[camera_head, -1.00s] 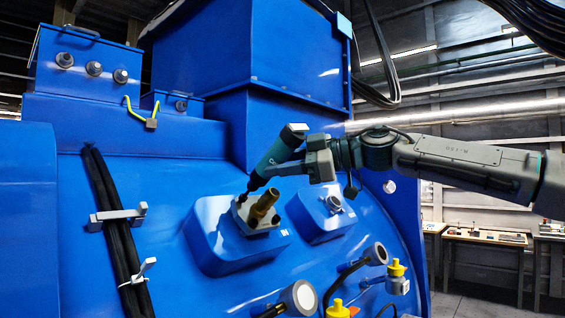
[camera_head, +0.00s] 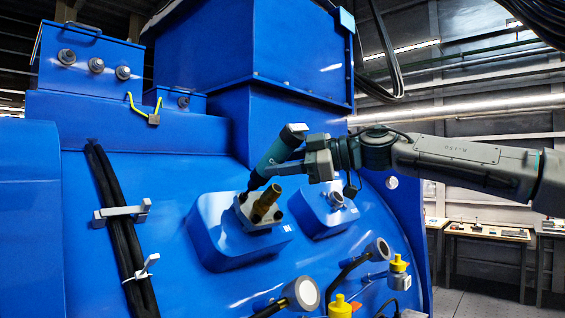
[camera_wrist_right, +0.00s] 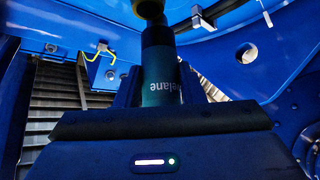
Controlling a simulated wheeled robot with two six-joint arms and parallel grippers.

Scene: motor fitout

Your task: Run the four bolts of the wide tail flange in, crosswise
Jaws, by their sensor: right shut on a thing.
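Dark bolt heads show around the stub, partly hidden. My right gripper (camera_head: 312,160) is shut on a teal and dark power driver (camera_head: 278,152). The driver slants down to the left and its tip is at the flange's upper left corner, by a bolt; I cannot tell if it is seated. In the right wrist view the driver's teal body (camera_wrist_right: 160,75) stands between the jaws. My left gripper is out of view.
A second blue boss with a small round fitting (camera_head: 335,200) is right of the flange. Black cables (camera_head: 115,210) run down the left in pale clips. Workbenches (camera_head: 487,232) stand far right.

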